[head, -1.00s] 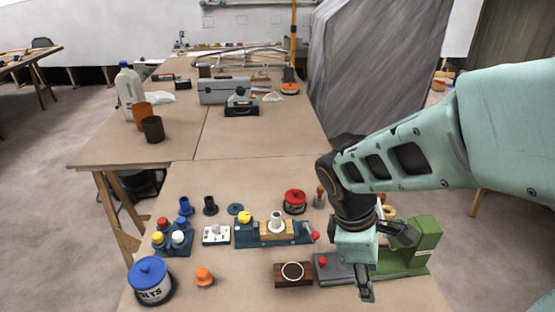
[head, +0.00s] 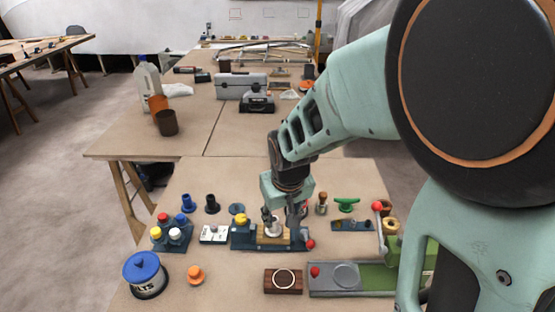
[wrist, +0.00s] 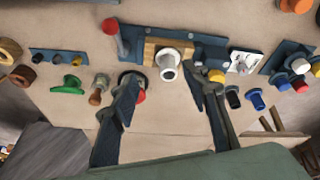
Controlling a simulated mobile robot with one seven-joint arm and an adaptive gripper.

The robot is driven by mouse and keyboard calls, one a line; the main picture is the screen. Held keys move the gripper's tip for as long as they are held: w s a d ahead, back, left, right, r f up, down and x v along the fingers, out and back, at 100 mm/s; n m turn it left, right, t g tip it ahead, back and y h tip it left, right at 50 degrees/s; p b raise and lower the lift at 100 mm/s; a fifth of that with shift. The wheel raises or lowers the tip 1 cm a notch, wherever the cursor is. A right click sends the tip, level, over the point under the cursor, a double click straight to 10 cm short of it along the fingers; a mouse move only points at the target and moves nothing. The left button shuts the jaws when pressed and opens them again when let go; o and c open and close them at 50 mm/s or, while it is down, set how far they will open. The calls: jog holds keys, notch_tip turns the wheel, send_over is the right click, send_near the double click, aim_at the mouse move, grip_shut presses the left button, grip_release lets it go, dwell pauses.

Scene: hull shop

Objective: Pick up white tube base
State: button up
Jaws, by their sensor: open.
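The white tube base (head: 272,229) is a short white flanged tube standing upright on a wooden block in a blue fixture (head: 241,238). In the head view my gripper (head: 281,222) points down over this fixture and partly covers the tube. In the wrist view the white tube base (wrist: 168,66) shows its round open mouth, just beyond and between my two dark fingertips (wrist: 162,80). The fingers are spread apart with nothing between them. I cannot tell the exact height of the fingertips over the tube.
The fixture has a yellow knob (head: 241,219) and a red-ended handle (head: 310,244). A white plate (head: 213,234) and colored plugs (head: 175,236) stand left. A wooden block with a white ring (head: 284,281) lies in front. A green machine (head: 365,278) is at the right.

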jog(key=shift+m+t+y, duration=0.3)
jog(key=shift+m, duration=0.6)
jog(key=w+f, duration=0.2)
jog(key=w+a+f, duration=0.1)
jog(key=w+f, duration=0.1)
jog(key=shift+a+f+b, duration=0.15)
jog(key=shift+a+b, duration=0.05)
jog(key=shift+b, duration=0.15)
jog(key=shift+x, duration=2.65)
jog(key=shift+s+a, duration=0.2)
grip_shut()
